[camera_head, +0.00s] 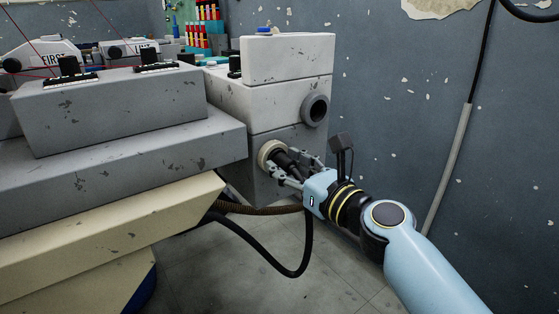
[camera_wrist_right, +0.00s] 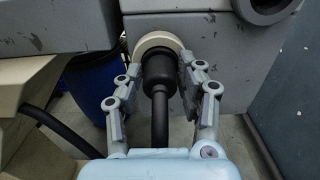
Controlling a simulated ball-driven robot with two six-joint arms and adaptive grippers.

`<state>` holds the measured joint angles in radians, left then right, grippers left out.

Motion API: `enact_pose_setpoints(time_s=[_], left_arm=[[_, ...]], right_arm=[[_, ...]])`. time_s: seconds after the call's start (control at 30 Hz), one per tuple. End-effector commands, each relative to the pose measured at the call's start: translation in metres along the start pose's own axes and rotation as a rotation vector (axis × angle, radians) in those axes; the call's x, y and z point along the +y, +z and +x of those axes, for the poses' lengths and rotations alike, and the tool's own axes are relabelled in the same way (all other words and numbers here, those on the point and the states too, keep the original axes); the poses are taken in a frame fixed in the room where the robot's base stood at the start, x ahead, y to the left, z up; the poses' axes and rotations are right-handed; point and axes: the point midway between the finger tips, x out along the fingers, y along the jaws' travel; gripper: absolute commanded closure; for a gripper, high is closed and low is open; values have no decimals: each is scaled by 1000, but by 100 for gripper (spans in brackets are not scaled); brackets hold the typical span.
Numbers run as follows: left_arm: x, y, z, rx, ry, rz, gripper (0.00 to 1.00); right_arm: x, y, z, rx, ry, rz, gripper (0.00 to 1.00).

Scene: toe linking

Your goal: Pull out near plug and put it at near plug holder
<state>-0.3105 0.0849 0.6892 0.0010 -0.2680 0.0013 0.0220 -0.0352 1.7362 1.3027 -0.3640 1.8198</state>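The near plug (camera_head: 284,160) is black and sits in a beige ring socket (camera_head: 266,152) on the lower front of the grey machine block. In the right wrist view the plug (camera_wrist_right: 160,76) points toward me from the beige ring (camera_wrist_right: 150,43), with its black cable (camera_wrist_right: 160,125) hanging down. My right gripper (camera_head: 291,167) is at the plug. In the wrist view its fingers (camera_wrist_right: 166,70) stand open on either side, with gaps to the plug. A dark round ring (camera_head: 316,109), possibly the plug holder, is above right of the socket; it also shows in the wrist view (camera_wrist_right: 262,8). My left gripper is out of view.
A grey and cream machine housing (camera_head: 120,140) fills the left side. A black cable loop (camera_head: 285,272) and a brown hose (camera_head: 258,209) hang below the block. A blue-grey wall (camera_head: 400,110) with a cable conduit (camera_head: 446,170) stands at right. The floor below is open.

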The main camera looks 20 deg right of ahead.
Motion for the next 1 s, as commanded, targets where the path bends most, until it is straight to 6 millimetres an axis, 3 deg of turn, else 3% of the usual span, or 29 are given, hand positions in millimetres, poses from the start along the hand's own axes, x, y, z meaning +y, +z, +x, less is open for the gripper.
enact_pose_setpoints(time_s=[0.03, 0.27, 0.57, 1.0], left_arm=[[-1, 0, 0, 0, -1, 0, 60], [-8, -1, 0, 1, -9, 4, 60], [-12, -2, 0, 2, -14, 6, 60], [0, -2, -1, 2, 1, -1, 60]], right_arm=[[0, 0, 0, 0, 0, 0, 71], [0, 0, 0, 0, 0, 0, 100], [0, 0, 0, -1, 0, -1, 100], [0, 0, -8, 0, 0, -1, 100]])
